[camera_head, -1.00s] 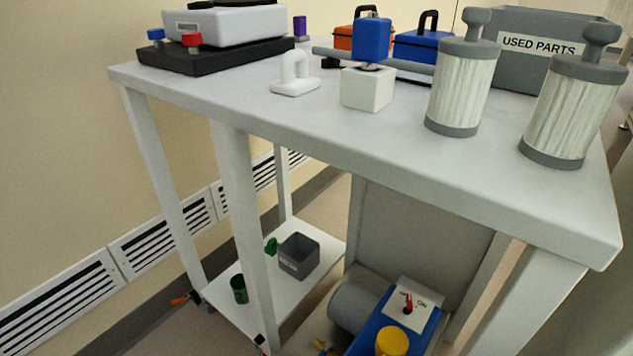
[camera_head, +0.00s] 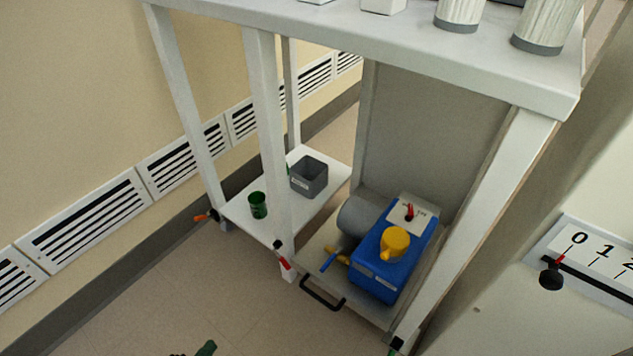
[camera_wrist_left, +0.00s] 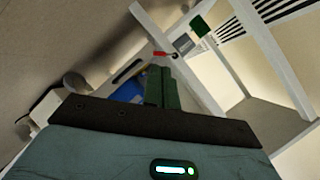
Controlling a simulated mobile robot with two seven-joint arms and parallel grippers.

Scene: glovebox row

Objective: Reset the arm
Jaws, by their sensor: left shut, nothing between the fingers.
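My left gripper (camera_head: 206,349) shows only as a small dark green tip at the bottom edge of the head view, over the bare floor. In the left wrist view its green fingers (camera_wrist_left: 163,88) are together, with nothing between them. They point toward the lower part of the white bench frame and appear clear of it. The rest of my left arm is outside the head view. My right gripper is in neither view.
The white bench (camera_head: 420,55) stands ahead. Its lower shelves hold a green cup (camera_head: 258,205), a grey bin (camera_head: 309,178) and a blue pump (camera_head: 375,275) with a yellow cap. A black handle (camera_head: 322,297) sticks out in front. Floor at lower left is clear.

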